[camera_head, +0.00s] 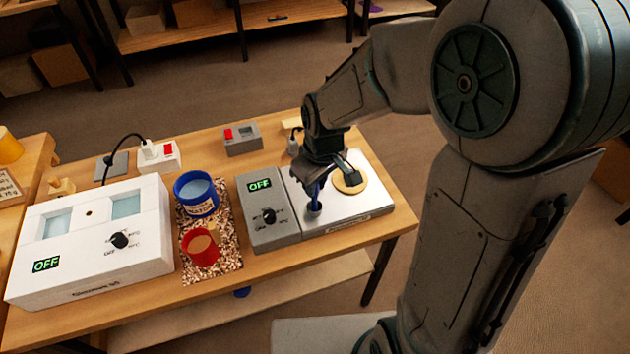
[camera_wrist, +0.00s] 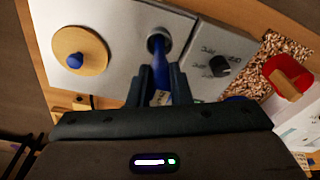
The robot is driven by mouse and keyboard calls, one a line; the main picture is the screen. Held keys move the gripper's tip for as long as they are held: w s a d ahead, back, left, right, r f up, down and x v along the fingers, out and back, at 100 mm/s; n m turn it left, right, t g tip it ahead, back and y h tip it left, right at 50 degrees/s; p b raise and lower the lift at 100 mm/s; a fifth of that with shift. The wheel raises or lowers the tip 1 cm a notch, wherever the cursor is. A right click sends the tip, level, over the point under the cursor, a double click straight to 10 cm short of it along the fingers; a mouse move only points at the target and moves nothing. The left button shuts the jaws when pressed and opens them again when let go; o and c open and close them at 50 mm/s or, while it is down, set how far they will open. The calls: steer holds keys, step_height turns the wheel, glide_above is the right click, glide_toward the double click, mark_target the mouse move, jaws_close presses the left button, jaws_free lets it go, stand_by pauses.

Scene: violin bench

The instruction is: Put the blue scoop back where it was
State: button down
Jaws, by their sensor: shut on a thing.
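The blue scoop (camera_head: 314,206) is between the fingers of my gripper (camera_head: 318,182), which is shut on it over the silver-topped unit (camera_head: 345,222). In the wrist view the scoop's blue handle (camera_wrist: 160,72) runs between the dark fingertips (camera_wrist: 160,85) toward a round opening (camera_wrist: 158,40) in the silver top. The scoop's far end overlaps that opening; I cannot tell whether it is inside or above it. A tan round lid (camera_head: 352,186) lies on the same top, right of the scoop; its blue knob (camera_wrist: 75,61) shows in the wrist view.
A grey control box (camera_head: 262,228) reading OFF adjoins the silver top. Left of it, a blue tub (camera_head: 196,207) and a red cup (camera_head: 201,262) stand on a speckled mat (camera_head: 222,264). A white two-window unit (camera_head: 90,270) is farther left. The table's front edge is close.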

steer(key=shift+f, duration=0.15)
steer(key=c, duration=1.3)
jaws_free()
steer(key=shift+c, duration=0.2)
step_height(320, 180, up, 12)
steer(key=s, duration=0.1)
steer(key=s+d+f+m+t+h, duration=0.1)
steer(key=s+d+m, duration=0.6)
steer(key=s+d, duration=0.4)
steer(key=shift+s+d+m+t, duration=0.15)
steer(key=shift+d+m+t, duration=0.15)
steer(key=shift+t, duration=0.1)
